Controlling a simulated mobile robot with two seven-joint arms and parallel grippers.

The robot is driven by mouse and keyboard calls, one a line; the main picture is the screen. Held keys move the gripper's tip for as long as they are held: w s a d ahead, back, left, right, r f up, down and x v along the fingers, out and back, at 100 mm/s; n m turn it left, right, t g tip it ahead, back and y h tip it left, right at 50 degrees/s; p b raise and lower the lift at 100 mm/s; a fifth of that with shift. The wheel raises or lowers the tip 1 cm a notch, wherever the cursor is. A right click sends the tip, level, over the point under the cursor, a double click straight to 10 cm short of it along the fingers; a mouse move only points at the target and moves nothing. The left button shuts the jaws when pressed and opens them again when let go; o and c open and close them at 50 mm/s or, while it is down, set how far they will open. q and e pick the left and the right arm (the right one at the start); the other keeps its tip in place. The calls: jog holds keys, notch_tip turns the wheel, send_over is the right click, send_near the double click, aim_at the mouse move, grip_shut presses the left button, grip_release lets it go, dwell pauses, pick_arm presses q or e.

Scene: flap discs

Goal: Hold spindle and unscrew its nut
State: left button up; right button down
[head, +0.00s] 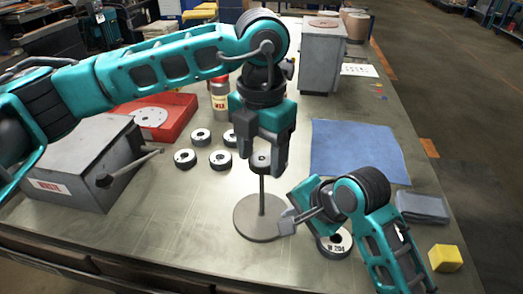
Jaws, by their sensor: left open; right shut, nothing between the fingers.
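The spindle is a thin upright rod (262,190) on a round grey base (256,226) on the table. A small dark round piece with a pale top, apparently the nut (261,160), sits at its upper end. My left gripper (263,168) points down over the spindle's top, open, with its fingers on either side of the nut; I cannot tell whether they touch it. My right gripper (287,222) is shut and empty, low at the right edge of the base and apart from the rod.
Several flap discs (185,159) lie left of the spindle. A disc marked W 204 (343,244) lies partly under my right arm. A grey machine with a lever (80,160), a red tray (178,122) and a bottle (220,101) stand left. A blue cloth (355,148) and yellow block (445,258) lie right.

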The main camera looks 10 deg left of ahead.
pick_arm(q)
jog(key=m, duration=0.7)
jog(key=shift+m, duration=0.4)
jog(key=m, duration=1.4)
jog(key=shift+r, duration=0.1)
